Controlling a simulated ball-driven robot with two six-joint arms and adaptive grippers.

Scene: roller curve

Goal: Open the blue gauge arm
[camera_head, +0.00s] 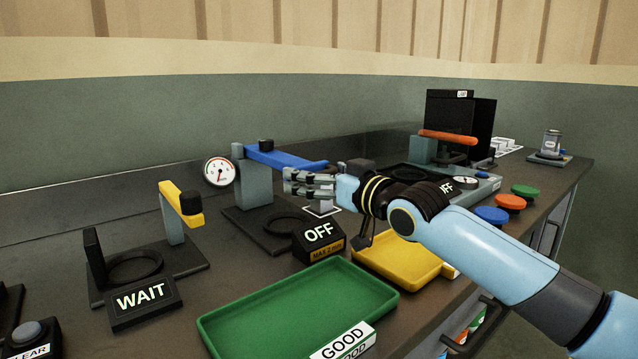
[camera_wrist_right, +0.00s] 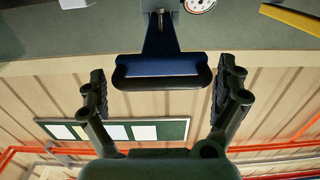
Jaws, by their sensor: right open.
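The blue gauge arm (camera_head: 278,157) juts out from the top of a grey post (camera_head: 254,187), with a round dial (camera_head: 219,171) beside it. In the right wrist view, the blue arm (camera_wrist_right: 162,45) ends in a dark crossbar (camera_wrist_right: 162,84). The crossbar appears between the two spread fingers of my right gripper (camera_wrist_right: 163,76), with gaps on both sides. That gripper is open and holds nothing. My left gripper is not in view.
An OFF sign (camera_head: 319,238), a green tray (camera_head: 290,310) and a yellow tray (camera_head: 405,262) lie in front. A yellow gauge arm (camera_head: 179,198) stands left by a WAIT sign (camera_head: 141,299). An orange arm (camera_head: 447,137) and dark box (camera_head: 462,115) stand back right.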

